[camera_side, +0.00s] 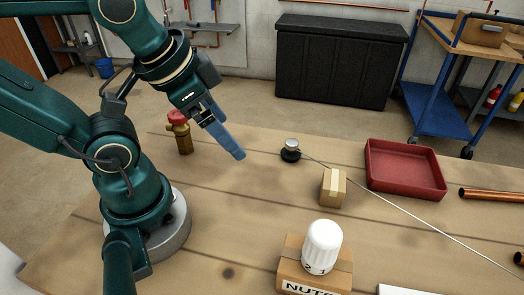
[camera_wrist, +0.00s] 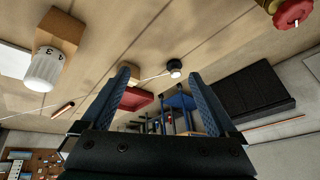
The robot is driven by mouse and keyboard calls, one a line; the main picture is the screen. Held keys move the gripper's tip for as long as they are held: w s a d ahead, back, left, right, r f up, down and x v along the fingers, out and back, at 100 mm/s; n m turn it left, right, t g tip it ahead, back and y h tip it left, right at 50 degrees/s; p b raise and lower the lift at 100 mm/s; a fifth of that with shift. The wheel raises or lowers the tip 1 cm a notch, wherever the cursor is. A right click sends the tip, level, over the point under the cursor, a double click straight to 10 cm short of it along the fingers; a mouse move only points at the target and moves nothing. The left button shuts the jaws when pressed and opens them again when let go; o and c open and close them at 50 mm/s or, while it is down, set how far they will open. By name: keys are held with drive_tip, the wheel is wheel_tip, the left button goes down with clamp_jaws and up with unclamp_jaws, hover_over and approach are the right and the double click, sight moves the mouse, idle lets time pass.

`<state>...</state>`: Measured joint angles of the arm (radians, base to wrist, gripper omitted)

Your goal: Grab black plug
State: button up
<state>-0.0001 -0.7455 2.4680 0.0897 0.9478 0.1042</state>
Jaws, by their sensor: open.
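The black plug (camera_side: 290,155) stands on the wooden bench top, with a silver cap on it and a thin pale line running from it to the right. In the wrist view the plug (camera_wrist: 175,73) shows small, beyond and between the two fingers. My gripper (camera_side: 231,138) has blue fingers and hangs above the bench, to the left of the plug and apart from it. In the wrist view my gripper (camera_wrist: 160,75) has its fingers spread with nothing between them.
A small cardboard box (camera_side: 332,188) and a red tray (camera_side: 404,170) stand right of the plug. A white numbered knob (camera_side: 322,246) sits on a box marked NUTS (camera_side: 300,275) at the front. A brass valve with a red cap (camera_side: 180,133) stands behind my arm. Copper pipes (camera_side: 490,194) lie right.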

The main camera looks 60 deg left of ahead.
drive_tip(key=w+a+m+g+y, duration=0.2)
drive_tip(key=w+a+m+y, duration=0.15)
drive_tip(key=a+m, duration=0.25)
drive_tip(key=m+t+y, duration=0.3)
drive_tip(key=m+y, duration=0.5)
drive_tip(key=m, duration=0.8)
hover_over(292, 151)
drive_tip(key=s+d, duration=0.2)
drive_tip(key=d, duration=0.1)
wheel_tip(292, 151, down, 8)
drive_tip(key=shift+w+f+h, duration=0.15)
drive_tip(key=shift+f+h, duration=0.1)
drive_tip(key=shift+f, duration=2)
wheel_tip(292, 151, down, 2)
drive_tip(key=shift+f, duration=0.1)
drive_tip(key=shift+x, duration=1.1)
drive_tip(key=shift+w+a+f, duration=0.2)
drive_tip(key=shift+a+f, duration=0.05)
drive_tip(key=shift+a, duration=0.1)
drive_tip(key=c, duration=1.4)
